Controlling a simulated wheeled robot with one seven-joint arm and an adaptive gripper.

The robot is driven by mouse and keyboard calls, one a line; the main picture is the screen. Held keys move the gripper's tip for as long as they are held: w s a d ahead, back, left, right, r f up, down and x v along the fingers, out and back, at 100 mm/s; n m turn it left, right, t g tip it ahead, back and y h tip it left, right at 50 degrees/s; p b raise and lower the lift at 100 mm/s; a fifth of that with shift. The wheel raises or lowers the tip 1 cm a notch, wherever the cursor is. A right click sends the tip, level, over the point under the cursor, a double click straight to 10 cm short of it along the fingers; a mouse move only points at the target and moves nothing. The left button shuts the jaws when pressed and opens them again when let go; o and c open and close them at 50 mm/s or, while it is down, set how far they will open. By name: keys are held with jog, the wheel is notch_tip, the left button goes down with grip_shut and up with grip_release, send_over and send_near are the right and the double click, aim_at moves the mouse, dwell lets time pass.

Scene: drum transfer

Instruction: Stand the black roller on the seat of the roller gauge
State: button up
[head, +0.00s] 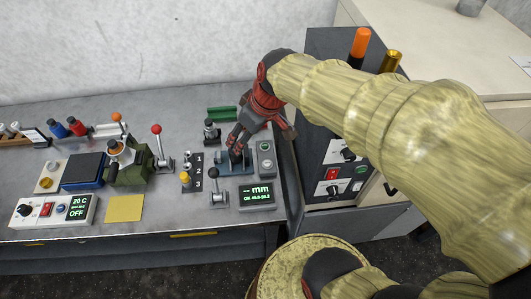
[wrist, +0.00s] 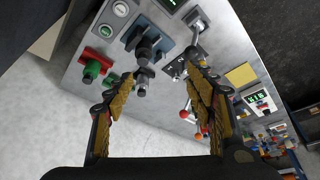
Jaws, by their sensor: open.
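The roller gauge (head: 236,165) is a blue-grey base with a dark upright part, at the right of the bench. It also shows at the top of the wrist view (wrist: 150,38). A small dark piece that looks like the black roller (head: 211,132) stands left of the gauge. In the wrist view it (wrist: 142,86) appears beyond the fingertips, nearer the left finger. My gripper (head: 238,152) is open with nothing visibly held, its fingers over the gauge area in the head view. In the wrist view the open fingers (wrist: 160,68) frame the bench. The gauge's seat is partly hidden by my fingers.
A mm display (head: 257,194), a button box (head: 265,157) and a lever (head: 216,190) crowd the gauge. A green block (head: 222,113) lies behind. A numbered panel (head: 193,172) and green device (head: 133,165) stand left. A dark cabinet (head: 335,130) rises at right.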

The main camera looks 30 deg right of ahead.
jog(key=s+r+m+t+h, duration=0.1)
jog(key=s+r+m, duration=0.3)
jog(key=s, duration=0.8)
jog(key=shift+s+r+m+h, duration=0.3)
jog(key=shift+r+h, duration=0.1)
jog(key=shift+r, duration=0.1)
